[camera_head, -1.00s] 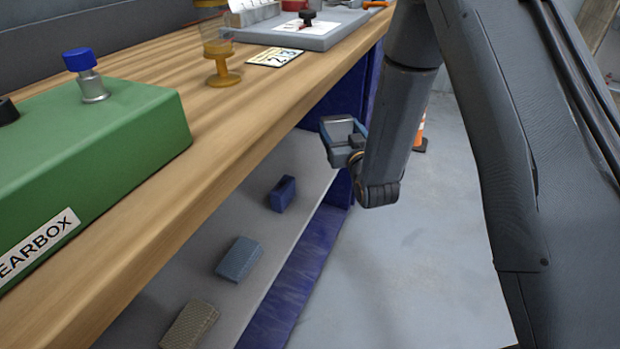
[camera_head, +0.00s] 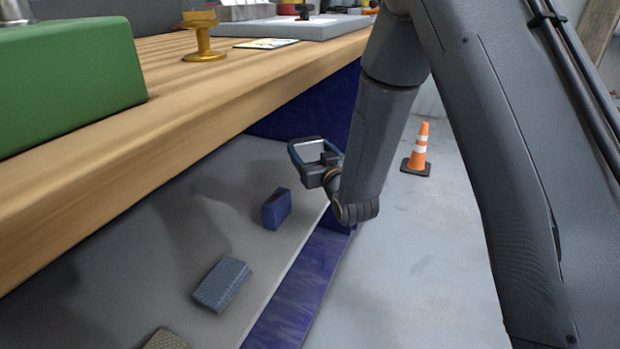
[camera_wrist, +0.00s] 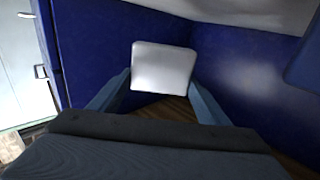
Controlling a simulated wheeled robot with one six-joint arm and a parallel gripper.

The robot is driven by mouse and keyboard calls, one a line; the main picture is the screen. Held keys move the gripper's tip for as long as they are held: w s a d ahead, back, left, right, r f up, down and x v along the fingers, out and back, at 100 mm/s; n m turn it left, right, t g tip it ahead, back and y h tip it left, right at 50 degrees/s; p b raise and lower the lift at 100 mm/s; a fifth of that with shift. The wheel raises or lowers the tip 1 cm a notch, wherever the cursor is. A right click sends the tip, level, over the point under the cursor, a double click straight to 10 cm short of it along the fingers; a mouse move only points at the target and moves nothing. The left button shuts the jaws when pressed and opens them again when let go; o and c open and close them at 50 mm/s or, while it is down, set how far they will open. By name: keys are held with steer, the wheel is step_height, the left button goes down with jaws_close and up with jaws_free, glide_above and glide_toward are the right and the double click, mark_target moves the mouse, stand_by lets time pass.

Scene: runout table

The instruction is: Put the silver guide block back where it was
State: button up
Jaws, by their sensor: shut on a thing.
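My gripper (camera_head: 313,162) is shut on the silver guide block (camera_wrist: 163,67). The block shows pale and smooth between the two fingers in the wrist view. In the head view my gripper is below the bench top, above the far end of the lower shelf (camera_head: 120,240), near the blue end panel (camera_head: 335,105). The block looks clear of the shelf. On the shelf stand a navy block (camera_head: 276,209), a blue-grey block (camera_head: 221,284) and a brownish textured block (camera_head: 165,340), partly cut off by the frame edge.
The wooden bench top (camera_head: 170,95) overhangs the shelf. On it are a green gearbox (camera_head: 70,85), a yellow stemmed object (camera_head: 203,40) and a grey plate (camera_head: 290,27). An orange cone (camera_head: 420,150) stands on open floor at right.

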steer(key=shift+f+b, duration=1.05)
steer(key=shift+f, duration=2.35)
steer(key=shift+f, duration=0.1)
steer(key=o, duration=1.7)
steer(key=shift+f, duration=0.1)
steer(key=shift+o, duration=0.2)
steer(key=shift+s+d, duration=0.15)
steer(key=shift+s, duration=0.15)
steer(key=p+v, duration=0.3)
steer(key=v, duration=0.8)
steer(key=shift+s, duration=0.15)
steer(key=shift+d, duration=0.1)
